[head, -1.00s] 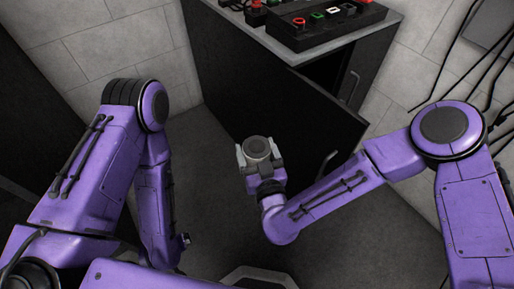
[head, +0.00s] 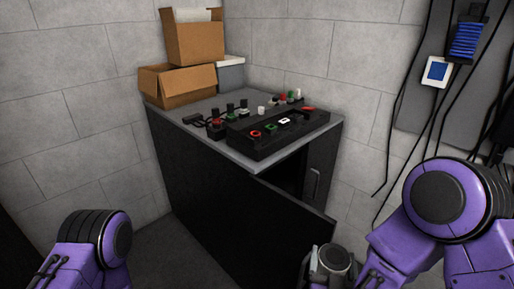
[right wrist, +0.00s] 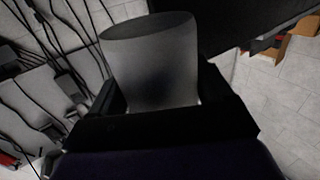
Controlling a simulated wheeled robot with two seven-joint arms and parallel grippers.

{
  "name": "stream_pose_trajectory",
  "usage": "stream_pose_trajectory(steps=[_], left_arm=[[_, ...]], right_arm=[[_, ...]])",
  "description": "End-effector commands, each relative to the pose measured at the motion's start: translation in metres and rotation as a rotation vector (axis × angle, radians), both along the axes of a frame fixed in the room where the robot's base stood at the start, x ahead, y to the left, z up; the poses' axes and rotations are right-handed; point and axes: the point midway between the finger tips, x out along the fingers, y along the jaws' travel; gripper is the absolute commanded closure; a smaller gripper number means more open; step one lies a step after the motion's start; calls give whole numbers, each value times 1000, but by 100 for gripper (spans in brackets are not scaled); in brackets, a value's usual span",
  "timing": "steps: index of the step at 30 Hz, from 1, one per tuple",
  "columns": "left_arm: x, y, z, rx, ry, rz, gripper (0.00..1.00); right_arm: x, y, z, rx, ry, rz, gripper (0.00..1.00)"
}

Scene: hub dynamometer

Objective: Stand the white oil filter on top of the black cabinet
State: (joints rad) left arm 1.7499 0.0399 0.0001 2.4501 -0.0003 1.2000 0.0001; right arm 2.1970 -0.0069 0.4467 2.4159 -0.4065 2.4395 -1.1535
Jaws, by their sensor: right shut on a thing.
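The white oil filter is a short pale cylinder with a dark grey top; it shows large in the right wrist view (right wrist: 150,70) and at the bottom of the head view (head: 334,258). My right gripper (head: 328,268) is shut on it and holds it upright, in front of the cabinet's open door and below the top. The black cabinet (head: 205,200) stands in the corner with a grey top surface (head: 180,112). Its door hangs open toward me. My left gripper is out of view; only part of my left arm shows at the lower left.
On the cabinet top lie a black control panel with coloured buttons (head: 275,142), several small switches and plugs (head: 215,128), cardboard boxes (head: 178,85) and a grey bin (head: 231,75). Bare top shows along the front left edge. Cables (head: 408,100) hang on the right wall.

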Motion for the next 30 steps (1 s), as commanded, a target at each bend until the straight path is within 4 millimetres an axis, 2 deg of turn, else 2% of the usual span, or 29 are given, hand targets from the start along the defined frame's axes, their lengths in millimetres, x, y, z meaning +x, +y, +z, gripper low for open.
stream_pose_trajectory(steps=[1, 3, 9, 26, 30], left_arm=[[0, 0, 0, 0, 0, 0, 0], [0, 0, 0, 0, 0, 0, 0], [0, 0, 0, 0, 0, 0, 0], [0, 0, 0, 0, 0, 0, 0], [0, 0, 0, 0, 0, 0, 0]], right_arm=[[2, -12, 14, 5, -5, -28, 69], [7, -18, 28, 6, -5, -40, 69], [14, -20, 49, -1, -3, -43, 69], [15, -20, 49, 2, -3, -41, 69], [13, -8, 46, -1, -2, 19, 69]])
